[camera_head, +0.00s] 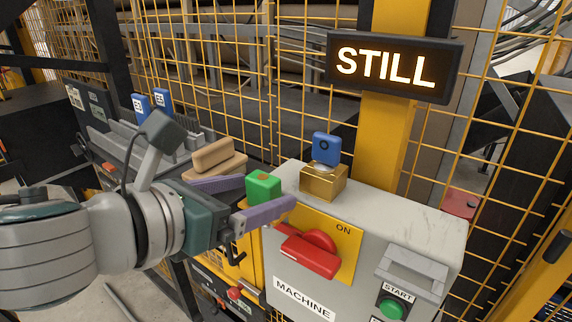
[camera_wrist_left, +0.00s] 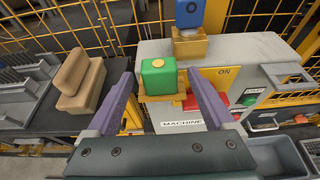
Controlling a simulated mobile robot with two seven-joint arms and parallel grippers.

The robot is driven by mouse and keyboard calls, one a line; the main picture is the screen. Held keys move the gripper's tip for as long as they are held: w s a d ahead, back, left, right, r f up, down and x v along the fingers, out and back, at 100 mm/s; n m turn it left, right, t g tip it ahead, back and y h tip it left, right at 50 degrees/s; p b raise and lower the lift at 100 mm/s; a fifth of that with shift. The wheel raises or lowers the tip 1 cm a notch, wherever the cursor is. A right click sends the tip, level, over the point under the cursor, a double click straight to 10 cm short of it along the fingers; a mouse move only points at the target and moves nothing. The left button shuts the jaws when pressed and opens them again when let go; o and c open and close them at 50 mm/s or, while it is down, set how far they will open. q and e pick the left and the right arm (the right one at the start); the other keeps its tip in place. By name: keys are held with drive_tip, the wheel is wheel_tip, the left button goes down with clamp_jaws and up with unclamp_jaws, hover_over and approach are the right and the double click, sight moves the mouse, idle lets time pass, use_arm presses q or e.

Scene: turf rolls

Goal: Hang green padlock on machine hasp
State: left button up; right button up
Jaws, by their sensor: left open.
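The green padlock (camera_head: 263,186) is a small green block with a yellow round spot on top. It stands at the left end of the grey machine box (camera_head: 420,215). In the left wrist view the green padlock (camera_wrist_left: 158,77) sits between and just past my left fingertips, above a tan ledge. My left gripper (camera_head: 268,194) is open, its purple fingers on either side of the padlock; I cannot tell whether they touch it. The machine has a red switch handle (camera_head: 311,255) on a yellow plate marked ON. I cannot make out the hasp or the padlock's shackle. My right gripper is out of view.
A blue block (camera_head: 326,148) stands on a brass block (camera_head: 323,184) atop the machine. A tan two-part block (camera_head: 215,158) lies left, near a grey rack (camera_wrist_left: 25,92). A green START button (camera_head: 390,307) is at lower right. Yellow mesh fencing and a lit STILL sign (camera_head: 390,68) stand behind.

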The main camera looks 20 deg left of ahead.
use_arm(q)
drive_tip(key=v, duration=0.8)
drive_tip(key=shift+b, duration=0.4)
